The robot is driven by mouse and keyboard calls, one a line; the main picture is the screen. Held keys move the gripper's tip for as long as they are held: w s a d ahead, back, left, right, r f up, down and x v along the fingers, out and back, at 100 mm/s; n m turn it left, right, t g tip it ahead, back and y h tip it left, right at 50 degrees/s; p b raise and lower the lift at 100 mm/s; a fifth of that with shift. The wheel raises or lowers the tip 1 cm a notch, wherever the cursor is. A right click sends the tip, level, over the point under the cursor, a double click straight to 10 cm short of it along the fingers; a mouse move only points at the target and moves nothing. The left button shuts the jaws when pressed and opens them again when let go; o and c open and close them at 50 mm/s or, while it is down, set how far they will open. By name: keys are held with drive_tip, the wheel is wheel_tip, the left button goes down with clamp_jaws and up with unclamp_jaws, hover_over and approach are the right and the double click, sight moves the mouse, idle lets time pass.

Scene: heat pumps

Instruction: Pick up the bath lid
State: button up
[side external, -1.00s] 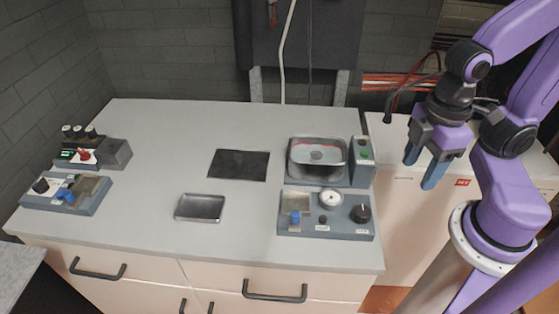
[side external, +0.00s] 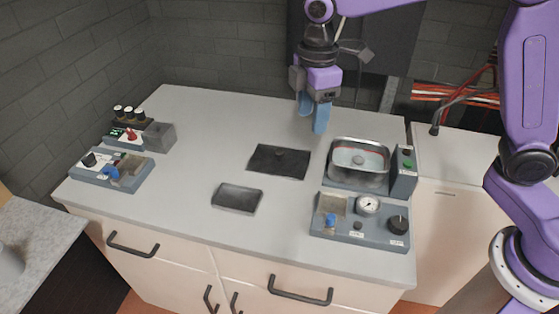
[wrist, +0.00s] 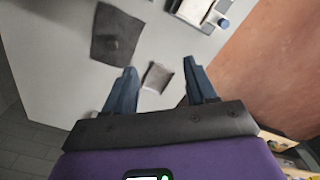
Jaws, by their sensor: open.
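The bath lid appears to be the dark square plate with a small knob at its middle (side external: 279,161). It lies flat on the counter, left of the metal bath (side external: 358,158), which stands uncovered. In the wrist view the dark plate (wrist: 115,35) shows at the upper left, beyond the fingers. My gripper (side external: 312,119) is open and empty, with its blue fingers pointing down. It hangs above the back of the counter, apart from the plate.
A shallow grey tray (side external: 237,198) lies in front of the plate. A gauge panel (side external: 360,226) stands at the front right, and a green-button box (side external: 404,170) beside the bath. Control units (side external: 112,168) occupy the left end. The counter's middle left is clear.

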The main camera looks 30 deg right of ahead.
drive_tip(key=w+f+n, duration=0.2)
drive_tip(key=w, duration=1)
hover_over(279, 152)
wheel_tip(279, 152, down, 12)
drive_tip(key=shift+a+f, duration=0.1)
drive_tip(key=shift+f, duration=0.15)
drive_tip(key=shift+d+f, duration=0.2)
drive_tip(key=shift+f, duration=2.45)
clamp_jaws()
drive_tip(key=shift+r, duration=0.1)
